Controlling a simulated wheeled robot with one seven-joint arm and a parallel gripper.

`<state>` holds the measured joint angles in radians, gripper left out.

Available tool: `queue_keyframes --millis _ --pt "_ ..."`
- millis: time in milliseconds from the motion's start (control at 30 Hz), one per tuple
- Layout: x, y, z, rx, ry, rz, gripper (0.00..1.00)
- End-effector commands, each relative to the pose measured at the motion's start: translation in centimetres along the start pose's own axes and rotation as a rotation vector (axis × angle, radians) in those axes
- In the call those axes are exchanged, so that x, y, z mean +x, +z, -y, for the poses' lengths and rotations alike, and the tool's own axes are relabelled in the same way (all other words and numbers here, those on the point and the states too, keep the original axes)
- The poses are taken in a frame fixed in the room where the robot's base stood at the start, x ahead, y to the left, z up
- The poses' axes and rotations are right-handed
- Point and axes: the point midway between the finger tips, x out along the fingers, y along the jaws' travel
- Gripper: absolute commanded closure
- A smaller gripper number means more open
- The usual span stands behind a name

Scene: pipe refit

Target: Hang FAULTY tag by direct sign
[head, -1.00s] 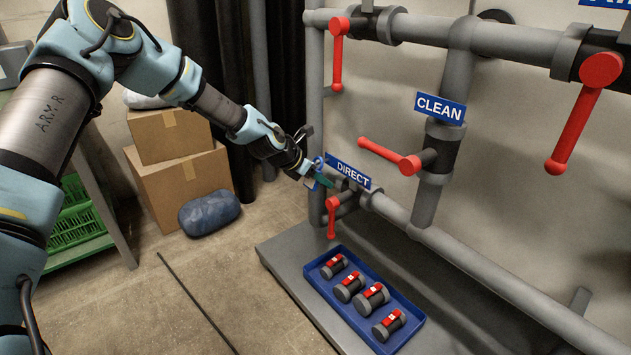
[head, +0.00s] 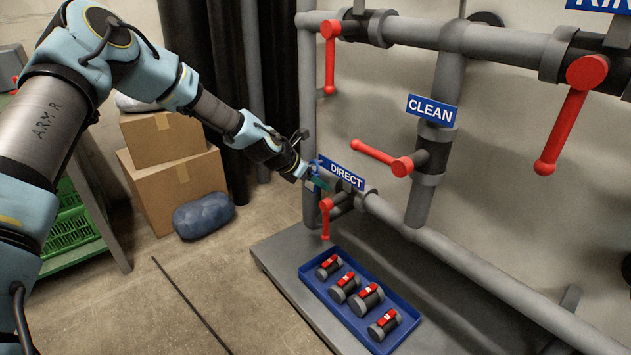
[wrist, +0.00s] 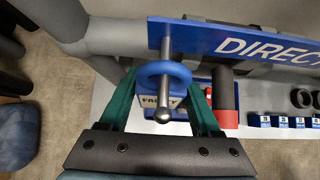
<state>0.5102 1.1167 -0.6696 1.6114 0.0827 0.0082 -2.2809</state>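The blue DIRECT sign (head: 346,178) is mounted on the lower pipe, and it fills the top right of the wrist view (wrist: 250,44). A metal peg with a ball end (wrist: 163,115) sticks out at the sign's left end. The FAULTY tag (wrist: 152,99) has a blue ring (wrist: 150,69) that appears to be around the peg. My gripper (wrist: 161,90) has its green fingers on both sides of the tag, seemingly touching its edges. The peg hides part of the tag's lettering. In the head view my gripper (head: 319,182) is at the sign's left end.
A red-handled valve (head: 326,215) sits just below the sign. A blue tray (head: 389,346) with several small valves lies on the grey base below. The CLEAN sign (head: 432,110) and another red lever (head: 372,152) are up to the right. Boxes (head: 180,188) stand behind on the left.

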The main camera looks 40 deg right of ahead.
Motion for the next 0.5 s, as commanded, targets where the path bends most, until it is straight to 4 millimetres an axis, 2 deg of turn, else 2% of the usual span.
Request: queue_keyframes --millis 33,200,500 --pt "0.00 0.00 0.00 0.000 0.000 0.000 0.29" --pt "0.00 0.00 0.00 0.000 0.000 0.000 0.10" --pt "-0.27 0.02 -0.02 0.000 0.000 0.000 0.10"
